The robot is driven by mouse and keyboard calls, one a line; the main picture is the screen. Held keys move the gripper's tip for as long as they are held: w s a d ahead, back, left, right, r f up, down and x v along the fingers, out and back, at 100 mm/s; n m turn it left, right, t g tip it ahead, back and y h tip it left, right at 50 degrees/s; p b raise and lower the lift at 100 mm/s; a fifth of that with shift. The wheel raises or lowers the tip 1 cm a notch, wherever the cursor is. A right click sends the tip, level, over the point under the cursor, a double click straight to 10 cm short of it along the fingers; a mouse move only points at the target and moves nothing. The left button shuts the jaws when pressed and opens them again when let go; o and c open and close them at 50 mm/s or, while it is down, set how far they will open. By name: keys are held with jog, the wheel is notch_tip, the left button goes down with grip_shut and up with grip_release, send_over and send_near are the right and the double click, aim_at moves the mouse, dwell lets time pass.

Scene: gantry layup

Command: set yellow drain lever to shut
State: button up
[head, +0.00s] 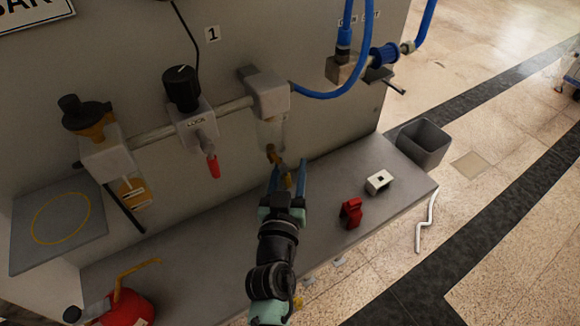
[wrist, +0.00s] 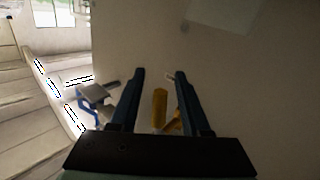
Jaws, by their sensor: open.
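The yellow drain lever (head: 287,174) is at the brass drain fitting (head: 271,154) under the clear bowl (head: 270,133) of the right-hand unit on the pipe. My gripper (head: 287,172) is below the bowl, its two blue fingers apart on either side of the lever in the head view. In the wrist view my gripper (wrist: 157,75) is open, with the upright brass-yellow fitting (wrist: 159,106) between its fingers. A slanting yellow piece, likely the lever (wrist: 173,126), shows close to the right finger. I cannot tell whether either finger touches it.
A black-knobbed valve with a red-tipped handle (head: 213,168) hangs left of the bowl. A red clip (head: 351,213) and a white block (head: 379,182) lie on the grey ledge (head: 325,185). A grey bin (head: 423,145) stands right. A blue hose (head: 335,96) loops above.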

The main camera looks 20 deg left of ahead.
grip_shut()
jog(key=shift+f+b, duration=0.1)
jog(key=shift+b, duration=0.55)
notch_tip(320, 180, up, 7)
jog(key=w+d+n+y+b, duration=0.1)
jog(key=n+y+b, duration=1.2)
jog(key=n, duration=0.8)
jog(key=shift+w+d+f+n+t+y+b, duration=0.2)
jog(key=shift+w+n+t+y+b, duration=0.2)
jog(key=shift+b, duration=1.25)
jog(key=shift+s+r, duration=0.1)
